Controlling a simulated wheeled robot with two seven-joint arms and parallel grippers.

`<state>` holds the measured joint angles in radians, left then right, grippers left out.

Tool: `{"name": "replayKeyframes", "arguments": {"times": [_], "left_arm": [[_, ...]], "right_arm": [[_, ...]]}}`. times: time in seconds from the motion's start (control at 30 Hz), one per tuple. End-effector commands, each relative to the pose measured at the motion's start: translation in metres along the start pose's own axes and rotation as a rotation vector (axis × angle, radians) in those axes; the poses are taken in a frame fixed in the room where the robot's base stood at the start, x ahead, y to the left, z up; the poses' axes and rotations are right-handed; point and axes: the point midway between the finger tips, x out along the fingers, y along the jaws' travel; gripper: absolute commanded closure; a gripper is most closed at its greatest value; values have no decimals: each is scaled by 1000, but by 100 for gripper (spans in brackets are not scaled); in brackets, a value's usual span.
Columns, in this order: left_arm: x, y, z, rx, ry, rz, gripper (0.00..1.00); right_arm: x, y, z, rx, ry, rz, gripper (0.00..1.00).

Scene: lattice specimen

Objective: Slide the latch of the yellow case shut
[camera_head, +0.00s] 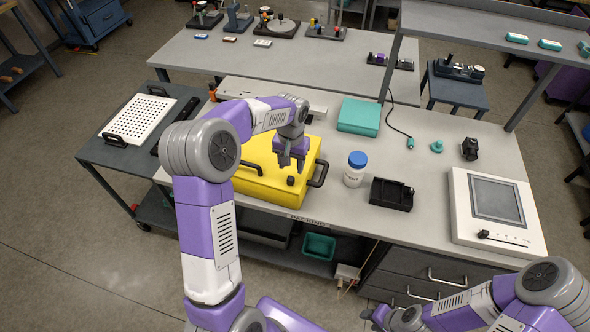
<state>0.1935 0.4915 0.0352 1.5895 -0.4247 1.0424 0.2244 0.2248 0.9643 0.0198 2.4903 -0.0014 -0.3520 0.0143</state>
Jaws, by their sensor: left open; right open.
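The yellow case (262,190) lies closed on the workbench left of centre, with dark handles at its sides. A small dark knob (291,181) stands on its lid near the right front; it may be the latch, and I cannot tell its position. My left gripper (291,166) points down just above the lid, behind the knob, open with nothing between its fingers. Its arm hides part of the case's left and back. My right gripper (376,316) is low at the bottom of the view, in front of the bench and away from the case, open and empty.
A white bottle with a blue cap (355,169) and a black tray (391,195) stand right of the case. A teal box (358,116) lies behind. A white panel device (495,212) sits at the right. A raised shelf (490,45) spans the back right.

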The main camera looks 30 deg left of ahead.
Motion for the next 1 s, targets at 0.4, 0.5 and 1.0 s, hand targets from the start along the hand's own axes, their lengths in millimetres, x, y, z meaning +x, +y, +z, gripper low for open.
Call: {"name": "replayKeyframes", "arguments": {"times": [0.4,0.5,1.0], "left_arm": [[60,0,0,1,-2,1,51],[64,1,1,1,-1,2,51],[64,1,0,1,0,2,89]], "right_arm": [[1,0,0,0,-1,0,58],[1,0,0,0,0,0,58],[1,0,0,0,0,0,58]]}}
